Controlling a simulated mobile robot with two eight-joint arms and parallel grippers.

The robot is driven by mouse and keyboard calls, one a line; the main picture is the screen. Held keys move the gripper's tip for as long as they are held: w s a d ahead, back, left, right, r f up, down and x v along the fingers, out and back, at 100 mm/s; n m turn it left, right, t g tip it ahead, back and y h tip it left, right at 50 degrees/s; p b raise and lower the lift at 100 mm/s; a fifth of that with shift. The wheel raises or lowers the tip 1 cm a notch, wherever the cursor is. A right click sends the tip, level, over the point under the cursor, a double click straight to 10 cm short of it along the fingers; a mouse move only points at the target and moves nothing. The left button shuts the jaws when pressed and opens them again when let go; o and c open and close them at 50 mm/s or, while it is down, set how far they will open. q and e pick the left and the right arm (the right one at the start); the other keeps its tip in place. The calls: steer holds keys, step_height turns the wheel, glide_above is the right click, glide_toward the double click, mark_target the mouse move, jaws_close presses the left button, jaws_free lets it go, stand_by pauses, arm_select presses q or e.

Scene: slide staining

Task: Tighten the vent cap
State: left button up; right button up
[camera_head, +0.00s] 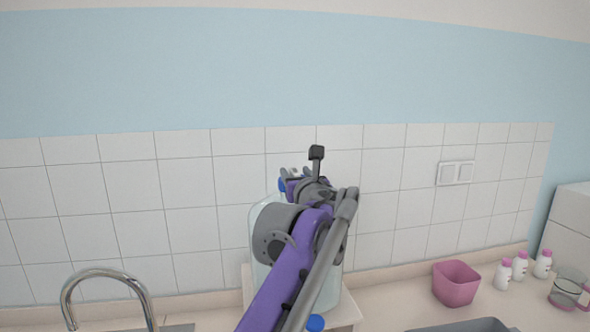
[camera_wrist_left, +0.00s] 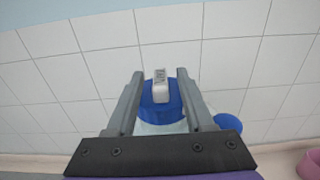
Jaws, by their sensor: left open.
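A large clear bottle (camera_head: 262,222) stands on a pale stand by the tiled wall, mostly hidden behind my left arm. A blue cap (camera_head: 282,184) shows at its top, beside my left gripper (camera_head: 294,172). In the left wrist view, the blue cap (camera_wrist_left: 155,112) bears a white upright tab (camera_wrist_left: 160,92) with small dark lettering that I cannot read for certain. My left gripper (camera_wrist_left: 160,76) is open, with one finger on each side of the tab and cap. I cannot tell whether the fingers touch them. My right gripper is out of view.
Another blue round part (camera_wrist_left: 228,122) lies right of the fingers. A blue knob (camera_head: 315,322) shows low by the bottle. A curved tap (camera_head: 108,272) is at left. A pink container (camera_head: 456,284), small white bottles (camera_head: 520,266) and a glass jug (camera_head: 568,288) stand at right.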

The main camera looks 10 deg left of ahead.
arm_select(q)
steer(key=shift+x, duration=0.95)
steer(key=shift+s, duration=0.1)
steer(key=shift+c, duration=0.3)
jaws_close()
stand_by(0.4)
